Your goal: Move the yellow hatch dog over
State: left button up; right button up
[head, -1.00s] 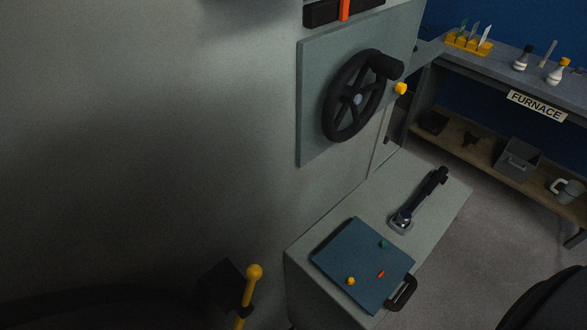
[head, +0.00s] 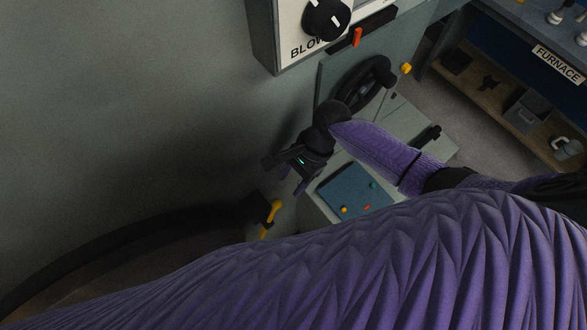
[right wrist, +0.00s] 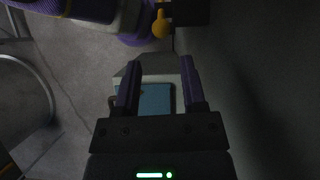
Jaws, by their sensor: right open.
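A yellow ball-topped lever (head: 270,218), which looks like the hatch dog, stands tilted in a dark bracket (head: 254,208) beside the grey wall. It also shows at the top of the right wrist view (right wrist: 161,24). A smaller yellow knob (head: 406,69) sits by the panel with the black handwheel (head: 362,84). My right gripper (head: 291,181) is open and empty, in front of the wall and up and to the right of the lever in the head view, apart from it. Its two purple fingers (right wrist: 160,64) show spread in the right wrist view. My left gripper is not in view.
A grey cabinet with a blue plate (head: 350,192) stands beside the lever; the plate also shows between my fingers in the wrist view (right wrist: 155,98). A black hose (head: 120,240) runs to the bracket. A blower panel (head: 290,40) is above. My purple sleeve covers the lower right.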

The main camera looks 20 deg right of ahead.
aim_at(279, 201)
jog(key=shift+m, duration=0.4)
jog(key=b+x, duration=0.8)
jog(key=shift+w+d+f+b, duration=0.15)
jog(key=shift+b, duration=0.15)
jog(key=shift+c, duration=0.4)
jog(key=shift+r, duration=0.2)
jog(key=shift+c, duration=1.2)
jog(key=c, duration=0.3)
jog(key=shift+w+d+f+b, duration=0.2)
jog(key=shift+d+f, duration=0.15)
jog(key=shift+d, duration=0.25)
jog(key=shift+w+d+f+b, duration=0.2)
jog(key=shift+d+f, duration=0.2)
jog(key=shift+d, duration=0.15)
jog(key=shift+c, duration=0.2)
